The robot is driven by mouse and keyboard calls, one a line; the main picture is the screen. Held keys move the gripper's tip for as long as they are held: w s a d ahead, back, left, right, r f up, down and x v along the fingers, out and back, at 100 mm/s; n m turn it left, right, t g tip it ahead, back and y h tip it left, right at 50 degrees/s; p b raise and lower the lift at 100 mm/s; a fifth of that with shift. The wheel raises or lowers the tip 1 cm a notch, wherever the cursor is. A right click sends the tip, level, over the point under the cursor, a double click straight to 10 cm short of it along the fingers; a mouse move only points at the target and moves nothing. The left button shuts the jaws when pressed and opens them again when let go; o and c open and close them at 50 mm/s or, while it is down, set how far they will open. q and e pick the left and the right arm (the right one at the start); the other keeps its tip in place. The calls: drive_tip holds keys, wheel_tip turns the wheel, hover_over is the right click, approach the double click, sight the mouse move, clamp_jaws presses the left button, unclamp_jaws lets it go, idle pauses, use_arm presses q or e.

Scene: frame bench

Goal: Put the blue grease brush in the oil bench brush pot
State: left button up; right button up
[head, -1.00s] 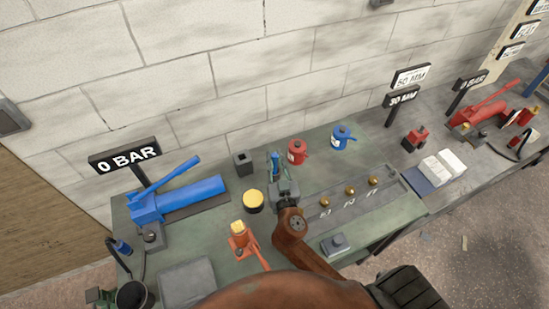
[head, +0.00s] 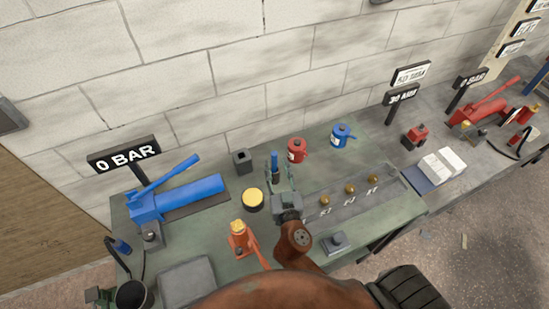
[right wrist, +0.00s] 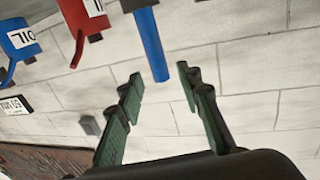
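The blue grease brush (head: 274,160) stands upright near the middle of the bench. Its blue handle (right wrist: 150,45) also shows in the right wrist view. My right gripper (head: 278,174) is open at the brush. In the right wrist view its two green fingers (right wrist: 159,76) are spread, with the handle's end between their tips and gaps on both sides. The brush's lower end is dark, and I cannot tell what it stands in. A dark square pot with an opening (head: 242,161) stands left of the brush; no label shows on it. My left gripper is not in view.
Red (head: 297,151) and blue (head: 342,137) oil cans stand behind right. A yellow-topped tin (head: 253,199) and an orange jack (head: 239,238) are left of my arm. A blue pump (head: 180,199) lies left. Brass pieces (head: 350,189) sit on a grey strip at right.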

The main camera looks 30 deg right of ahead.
drive_tip(key=b+v, duration=0.1)
drive_tip(key=v, duration=0.6)
drive_tip(key=shift+s, duration=0.2)
drive_tip(key=shift+a+r, duration=0.1)
